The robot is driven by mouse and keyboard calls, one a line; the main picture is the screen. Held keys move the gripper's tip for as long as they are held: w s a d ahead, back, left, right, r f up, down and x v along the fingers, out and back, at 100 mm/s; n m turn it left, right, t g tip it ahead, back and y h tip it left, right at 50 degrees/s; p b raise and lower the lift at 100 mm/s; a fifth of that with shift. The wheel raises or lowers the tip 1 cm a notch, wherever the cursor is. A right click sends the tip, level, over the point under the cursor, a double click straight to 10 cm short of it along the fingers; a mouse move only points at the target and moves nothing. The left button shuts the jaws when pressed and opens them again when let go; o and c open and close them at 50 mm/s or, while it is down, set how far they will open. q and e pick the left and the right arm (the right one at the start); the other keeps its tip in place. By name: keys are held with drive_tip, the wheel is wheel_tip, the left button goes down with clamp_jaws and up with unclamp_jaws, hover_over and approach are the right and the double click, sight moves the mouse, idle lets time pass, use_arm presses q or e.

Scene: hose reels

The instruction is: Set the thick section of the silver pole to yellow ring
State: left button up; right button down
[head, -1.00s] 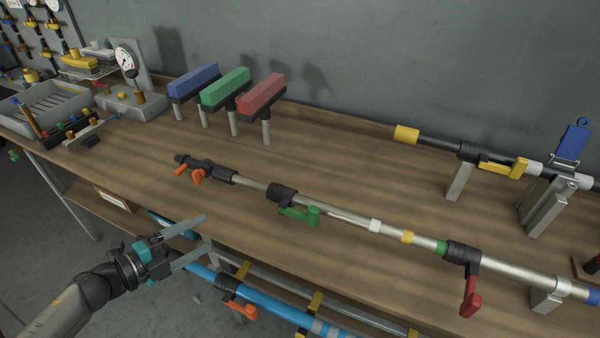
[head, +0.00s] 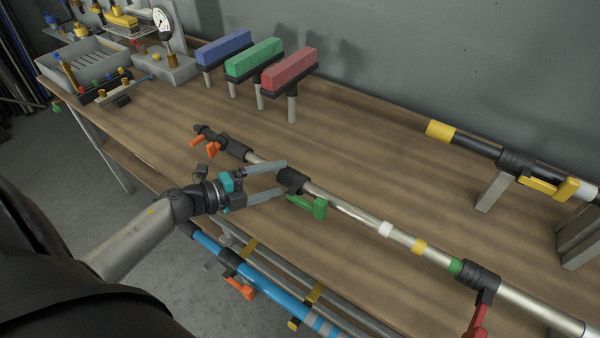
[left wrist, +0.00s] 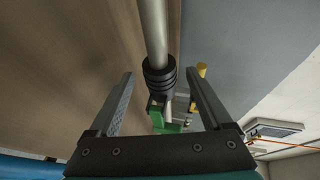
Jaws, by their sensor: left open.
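The silver pole (head: 347,209) lies along the workbench. A black collar (head: 291,180) with a green lever (head: 308,205) sits on it. Farther right are a white ring (head: 386,230), a yellow ring (head: 419,247) and a green ring (head: 456,266). The green ring is against a black clamp (head: 477,277) with a red lever (head: 479,320); the thick section (head: 528,311) runs right from there. My left gripper (head: 283,180) is open at the green-lever collar. The left wrist view shows the collar (left wrist: 158,75) between the fingers, not gripped. My right gripper is not visible.
A black pole with a yellow end (head: 440,130) and yellow lever (head: 550,187) rests on a stand (head: 494,191) behind. Blue, green and red brush heads (head: 289,70) stand at the back. A blue pole (head: 275,285) lies below the bench. The wood (head: 370,150) between is clear.

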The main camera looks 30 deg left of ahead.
use_arm(q)
drive_tip(key=x, duration=0.7)
drive_tip(key=shift+w+d, duration=0.1)
drive_tip(key=shift+w, duration=0.1)
clamp_jaws()
idle(0.5)
idle(0.4)
